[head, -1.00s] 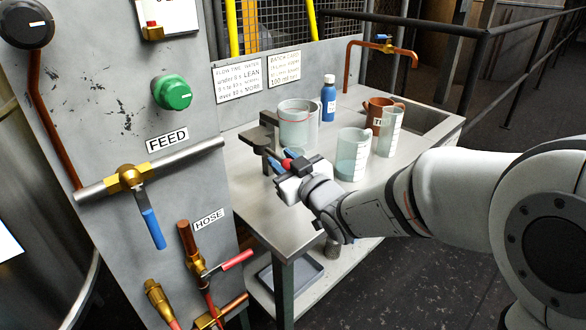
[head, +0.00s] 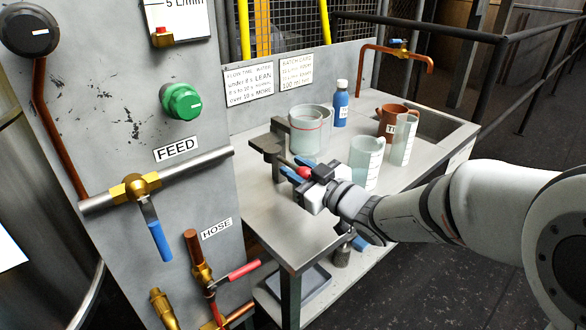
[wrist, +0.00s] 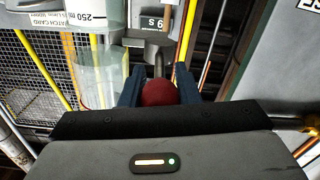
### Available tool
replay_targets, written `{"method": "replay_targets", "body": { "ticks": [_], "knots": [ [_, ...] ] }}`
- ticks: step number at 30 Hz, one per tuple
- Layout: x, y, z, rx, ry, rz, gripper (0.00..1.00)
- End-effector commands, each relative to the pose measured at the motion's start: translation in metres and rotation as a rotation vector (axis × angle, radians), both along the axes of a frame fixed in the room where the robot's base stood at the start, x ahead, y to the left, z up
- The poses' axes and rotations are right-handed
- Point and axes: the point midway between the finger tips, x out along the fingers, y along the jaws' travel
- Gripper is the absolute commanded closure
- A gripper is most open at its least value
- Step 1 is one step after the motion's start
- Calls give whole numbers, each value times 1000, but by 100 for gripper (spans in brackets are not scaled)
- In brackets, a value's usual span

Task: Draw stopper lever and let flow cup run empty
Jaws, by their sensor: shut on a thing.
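My gripper (head: 304,173) is shut on a red ball knob, which I take to be the stopper lever's knob (wrist: 159,93); the knob sits between the blue fingers in the wrist view. A grey metal stand (head: 268,146) is just behind and left of the fingers on the bench. A short grey bar (wrist: 150,41) runs behind the knob in the wrist view. A clear vessel with a red line (head: 306,140) stands behind the gripper. A clear vessel (wrist: 98,78) also shows left of the fingers in the wrist view. I cannot tell the flow cup's outlet or any flow.
Clear graduated beakers (head: 366,165), a brown jug (head: 391,118) and a blue bottle (head: 341,105) stand on the bench (head: 290,232), right of and behind my gripper. A panel with a feed valve (head: 135,190) rises at left. The bench's front left is clear.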

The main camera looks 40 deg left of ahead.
Motion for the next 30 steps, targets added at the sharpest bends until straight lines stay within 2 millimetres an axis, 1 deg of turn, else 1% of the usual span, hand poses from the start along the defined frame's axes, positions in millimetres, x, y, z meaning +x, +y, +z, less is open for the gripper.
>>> {"method": "replay_targets", "body": {
  "ticks": [1, 2, 9, 16, 19, 30],
  "knots": [
    [5, -1, 2, 5, 1, -11, 100],
    [4, -1, 2, 5, 1, -11, 69],
    [0, 2, 2, 3, 0, -2, 50],
    [-2, 2, 1, 2, 1, 3, 50],
    [-3, -4, 2, 2, 0, 2, 50],
    [-14, -62, 2, 2, 1, 0, 50]
  ]
}}
